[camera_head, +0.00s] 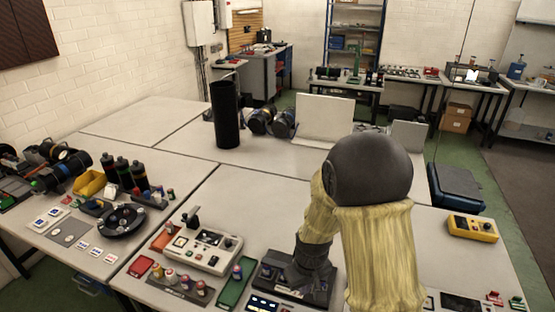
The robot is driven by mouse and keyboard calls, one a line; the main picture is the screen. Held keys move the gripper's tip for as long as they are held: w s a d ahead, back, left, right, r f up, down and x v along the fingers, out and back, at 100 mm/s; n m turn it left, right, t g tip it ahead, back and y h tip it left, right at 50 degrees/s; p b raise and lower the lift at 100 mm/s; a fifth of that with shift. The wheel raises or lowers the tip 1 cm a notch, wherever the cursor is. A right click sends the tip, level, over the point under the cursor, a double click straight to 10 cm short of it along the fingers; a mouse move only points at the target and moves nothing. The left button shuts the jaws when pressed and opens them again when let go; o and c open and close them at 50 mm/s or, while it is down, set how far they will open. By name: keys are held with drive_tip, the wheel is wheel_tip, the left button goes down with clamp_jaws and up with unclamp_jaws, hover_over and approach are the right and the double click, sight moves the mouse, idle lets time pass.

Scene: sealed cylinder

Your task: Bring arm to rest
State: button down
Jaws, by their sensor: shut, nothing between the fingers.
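My arm, in a yellowish sleeve with a dark rounded elbow, is folded over the right front of the table. Its forearm hangs down, and my gripper (306,278) is at its dark lower end, low over a dark flat device (268,276) on the table. The gripper is shut and empty. Its fingertips blend into the dark device, so I cannot tell if they touch it. A tall black cylinder (225,115) stands upright on the table behind, well apart from my gripper.
A white-grey control box (203,247), a green tray (235,285) and small bottles (180,280) stand left of my gripper. A yellow meter (472,227) lies at the right. White panels (325,119) stand behind my elbow.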

drive_tip(key=s+d+r+m+t, duration=0.1)
drive_tip(key=s+d+r+m, duration=0.4)
drive_tip(key=s+d+r, duration=0.3)
wheel_tip(320, 180, up, 3)
drive_tip(key=shift+s+r+t, duration=0.15)
drive_tip(key=shift+s+t, duration=0.15)
drive_tip(key=shift+s, duration=0.85)
drive_tip(key=c, duration=2.1)
unclamp_jaws()
